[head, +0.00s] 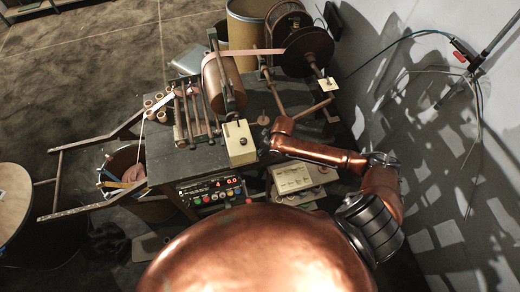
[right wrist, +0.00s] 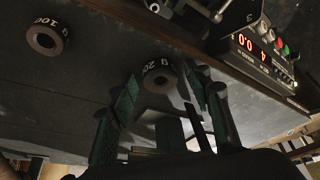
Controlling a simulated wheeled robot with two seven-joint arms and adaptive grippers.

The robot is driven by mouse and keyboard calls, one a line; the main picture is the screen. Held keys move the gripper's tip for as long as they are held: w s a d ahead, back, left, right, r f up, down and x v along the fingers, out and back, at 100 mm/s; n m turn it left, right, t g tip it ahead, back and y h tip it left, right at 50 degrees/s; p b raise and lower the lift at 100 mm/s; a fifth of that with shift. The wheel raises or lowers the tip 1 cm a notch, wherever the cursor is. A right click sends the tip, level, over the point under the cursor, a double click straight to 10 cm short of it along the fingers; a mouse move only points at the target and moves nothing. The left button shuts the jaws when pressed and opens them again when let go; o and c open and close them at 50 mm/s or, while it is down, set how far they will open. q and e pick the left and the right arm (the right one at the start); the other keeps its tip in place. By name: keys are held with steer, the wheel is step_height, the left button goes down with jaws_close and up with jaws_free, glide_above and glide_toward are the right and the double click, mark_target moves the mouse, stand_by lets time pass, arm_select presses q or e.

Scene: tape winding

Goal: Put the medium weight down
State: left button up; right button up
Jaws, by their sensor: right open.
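In the right wrist view, a dark ring-shaped weight marked 20 (right wrist: 158,76) sits on the grey tabletop just beyond my right gripper (right wrist: 161,94). The green fingers are spread apart, with the 20 weight showing between their tips; contact cannot be told. A similar weight marked 100 (right wrist: 47,37) sits apart to the left. I cannot tell which is the medium weight. In the head view, a small copper-coloured disc (head: 263,119) stands on the table beside my right arm's end, where the gripper is small and mostly hidden. My left gripper is out of view.
The dark worktable (head: 170,165) carries a winding machine with a large dark reel (head: 307,52) and a cream box (head: 240,142). A control panel (head: 212,192) is at the table's front; its lit display shows in the right wrist view (right wrist: 254,48). A wall (head: 440,190) closes the right side.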

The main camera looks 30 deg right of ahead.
steer(key=v, duration=1.2)
steer(key=shift+p, duration=0.35)
steer(key=shift+d+r, duration=0.1)
